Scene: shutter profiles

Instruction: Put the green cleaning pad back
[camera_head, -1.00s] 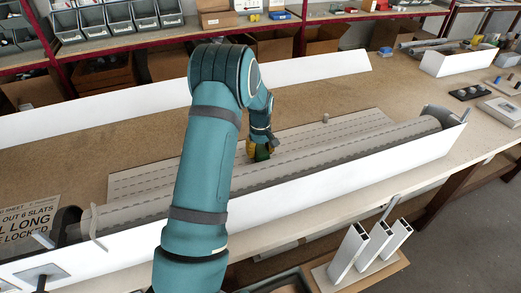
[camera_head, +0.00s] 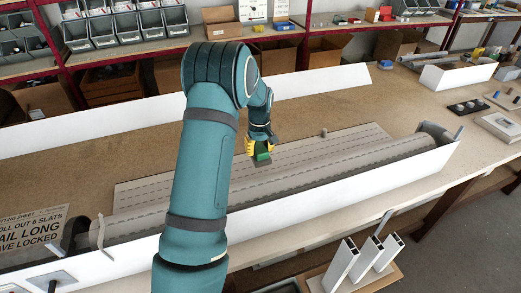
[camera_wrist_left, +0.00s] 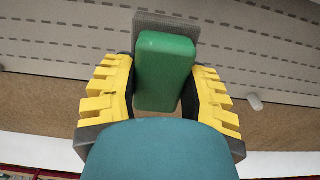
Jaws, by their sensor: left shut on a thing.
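The green cleaning pad (camera_head: 262,158) is a small green block with a grey face, held at the end of my left arm. It fills the middle of the left wrist view (camera_wrist_left: 165,72). My left gripper (camera_head: 259,149) has yellow fingers, which also show in the left wrist view (camera_wrist_left: 160,95) on both sides of the pad. It is shut on the pad, above the slotted grey slats (camera_head: 160,190) lying on the bench. My right gripper is not in view.
A long grey roll (camera_head: 330,165) lies in front, behind a white rail (camera_head: 300,208). Another white rail (camera_head: 150,108) stands behind. Brown bench top (camera_head: 120,143) is free between. A white box (camera_head: 455,75) stands at the far right.

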